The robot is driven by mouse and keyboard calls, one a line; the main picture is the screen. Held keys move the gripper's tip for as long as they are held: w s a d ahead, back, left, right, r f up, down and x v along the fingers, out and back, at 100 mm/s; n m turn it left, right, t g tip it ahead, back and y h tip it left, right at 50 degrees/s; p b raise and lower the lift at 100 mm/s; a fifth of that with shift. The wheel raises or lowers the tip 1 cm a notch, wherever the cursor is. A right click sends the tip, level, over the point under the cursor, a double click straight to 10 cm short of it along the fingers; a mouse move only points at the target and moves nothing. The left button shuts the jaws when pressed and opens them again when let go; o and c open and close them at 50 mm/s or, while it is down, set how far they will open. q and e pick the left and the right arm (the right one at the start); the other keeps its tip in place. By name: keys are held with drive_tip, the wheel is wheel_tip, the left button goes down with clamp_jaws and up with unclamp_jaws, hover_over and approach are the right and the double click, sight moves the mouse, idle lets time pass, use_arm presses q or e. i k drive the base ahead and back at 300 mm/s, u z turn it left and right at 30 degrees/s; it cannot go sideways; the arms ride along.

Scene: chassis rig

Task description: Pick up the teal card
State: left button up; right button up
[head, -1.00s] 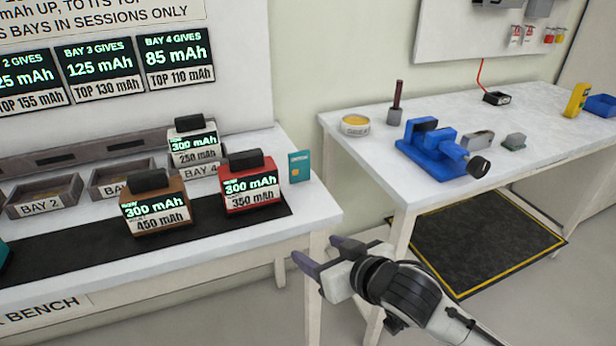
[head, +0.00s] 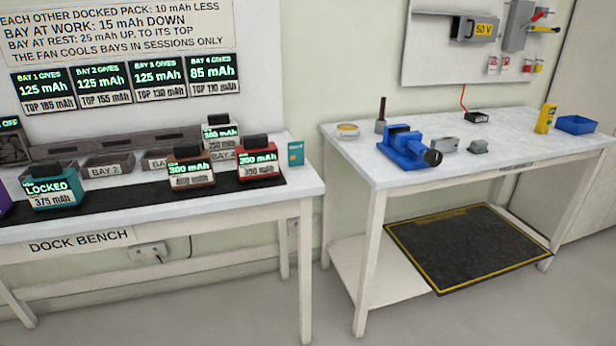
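The teal card (head: 296,153) stands upright at the right end of the dock bench (head: 310,185), close to the bench's right edge. It has a small orange patch on its face. It is just right of the red battery pack (head: 258,162) and apart from it. Neither of my grippers shows in the head view now. Nothing hides the card's front.
Brown (head: 191,172), white (head: 220,135) and teal (head: 50,190) packs stand left of the card. A gap separates the dock bench from a second bench (head: 350,160) with a blue vise (head: 405,150).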

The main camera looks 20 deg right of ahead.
sight(295, 149)
drive_tip(key=z, duration=1.1)
drive_tip(key=k, duration=0.15)
drive_tip(key=u, duration=2.05)
drive_tip(key=i, duration=0.85)
drive_tip(key=z, duration=0.15)
